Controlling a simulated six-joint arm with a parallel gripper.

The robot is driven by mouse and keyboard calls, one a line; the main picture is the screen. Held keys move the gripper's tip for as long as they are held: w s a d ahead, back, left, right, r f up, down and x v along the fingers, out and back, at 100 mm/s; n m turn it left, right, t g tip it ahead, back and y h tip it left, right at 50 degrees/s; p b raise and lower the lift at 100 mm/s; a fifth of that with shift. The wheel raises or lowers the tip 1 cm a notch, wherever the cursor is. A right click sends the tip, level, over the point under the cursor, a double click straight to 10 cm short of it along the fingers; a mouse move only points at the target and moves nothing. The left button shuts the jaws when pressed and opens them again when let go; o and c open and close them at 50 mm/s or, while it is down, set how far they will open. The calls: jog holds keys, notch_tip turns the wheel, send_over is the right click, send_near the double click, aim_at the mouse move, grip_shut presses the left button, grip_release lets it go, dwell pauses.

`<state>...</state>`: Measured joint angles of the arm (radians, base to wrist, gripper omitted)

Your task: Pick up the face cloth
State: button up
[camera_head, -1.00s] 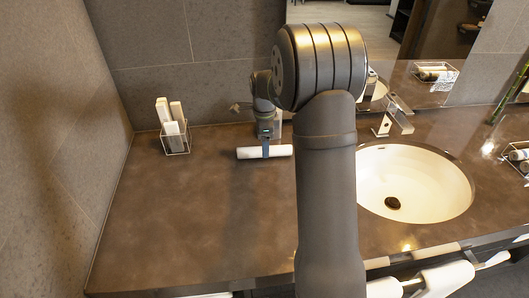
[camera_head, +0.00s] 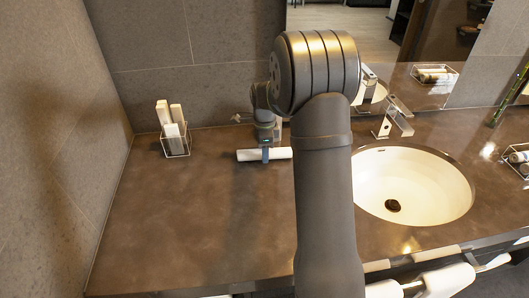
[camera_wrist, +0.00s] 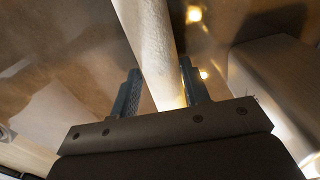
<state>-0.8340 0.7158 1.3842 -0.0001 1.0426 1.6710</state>
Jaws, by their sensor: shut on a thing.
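The face cloth (camera_head: 278,153) is a white roll lying crosswise near the back of the brown counter, left of the sink. It also shows in the wrist view (camera_wrist: 152,45), running between the two fingers. My gripper (camera_head: 265,154) points down over the roll near its middle. In the wrist view my gripper (camera_wrist: 160,88) has one finger on each side of the roll and is shut on it. Whether the roll is clear of the counter is hard to tell. My arm hides part of the counter behind it.
A wire holder with white boxes (camera_head: 174,135) stands at the back left. A white oval sink (camera_head: 412,188) with a chrome faucet (camera_head: 393,116) is to the right. Another wire basket (camera_head: 518,158) sits at the right edge. The left counter (camera_head: 180,220) is bare.

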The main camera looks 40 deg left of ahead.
jog(key=shift+r, duration=0.55)
jog(key=r, duration=0.3)
jog(key=shift+w+d+r, duration=0.15)
jog(key=shift+d+r, duration=0.1)
jog(key=shift+d, duration=0.15)
jog(key=w+d+r, duration=0.2)
jog(key=d+r, duration=0.4)
jog(key=d, duration=0.4)
jog(key=shift+w+d+r, duration=0.15)
jog(key=shift+w+d, duration=0.1)
jog(key=shift+w, duration=0.15)
